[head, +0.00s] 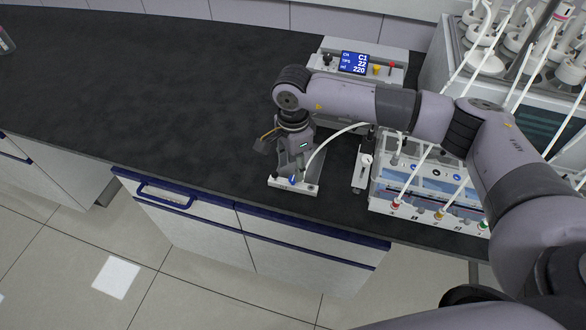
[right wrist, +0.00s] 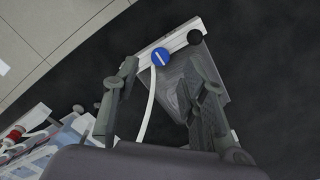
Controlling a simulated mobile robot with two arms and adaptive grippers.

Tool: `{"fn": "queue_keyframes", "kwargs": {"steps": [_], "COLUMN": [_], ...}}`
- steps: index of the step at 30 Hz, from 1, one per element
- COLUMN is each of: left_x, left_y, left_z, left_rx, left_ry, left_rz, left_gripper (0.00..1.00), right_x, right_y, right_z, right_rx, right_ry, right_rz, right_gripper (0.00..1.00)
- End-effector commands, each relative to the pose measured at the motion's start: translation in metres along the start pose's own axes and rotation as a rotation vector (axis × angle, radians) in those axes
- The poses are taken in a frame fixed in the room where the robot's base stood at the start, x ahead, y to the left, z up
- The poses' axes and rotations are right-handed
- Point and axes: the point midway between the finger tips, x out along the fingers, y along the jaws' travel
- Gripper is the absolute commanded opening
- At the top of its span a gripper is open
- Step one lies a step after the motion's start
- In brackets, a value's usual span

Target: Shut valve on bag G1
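A white tube runs from the blue valve. A grey bag-like body (right wrist: 178,82) lies beside it, partly behind my right finger; I can read no G1 label. My right gripper (right wrist: 163,66) is open, its two fingers apart on either side of the valve and tube. I cannot tell if they touch anything. In the head view my right gripper (head: 294,168) points down over the holder (head: 311,189), with the blue valve (head: 293,181) just below. My left gripper is out of view.
A second white holder (head: 360,180) stands to the right, near a rack with coloured connectors (head: 438,214). A device with a blue display (head: 353,63) stands behind my right arm. The reactor unit (head: 545,120) is at the far right.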

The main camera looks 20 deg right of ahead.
Motion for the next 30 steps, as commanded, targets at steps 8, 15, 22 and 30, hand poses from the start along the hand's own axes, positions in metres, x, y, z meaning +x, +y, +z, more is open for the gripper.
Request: {"fn": "queue_keyframes", "kwargs": {"steps": [8,15,22,30], "left_x": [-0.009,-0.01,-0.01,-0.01], "left_y": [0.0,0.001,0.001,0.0], "left_z": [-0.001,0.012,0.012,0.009], "left_rx": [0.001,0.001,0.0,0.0], "left_ry": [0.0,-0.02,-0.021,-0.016], "left_rz": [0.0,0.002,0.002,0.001], "left_gripper": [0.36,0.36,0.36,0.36], "right_x": [0.034,0.04,0.04,0.04], "right_y": [0.0,0.0,0.0,0.0], "right_z": [0.001,0.001,0.001,0.001], "right_rx": [0.0,-0.001,-0.001,0.0], "right_ry": [0.0,-0.001,-0.001,-0.001], "right_rz": [0.001,-0.001,-0.001,-0.001], "right_gripper": [0.39,0.39,0.32,0.14]}}
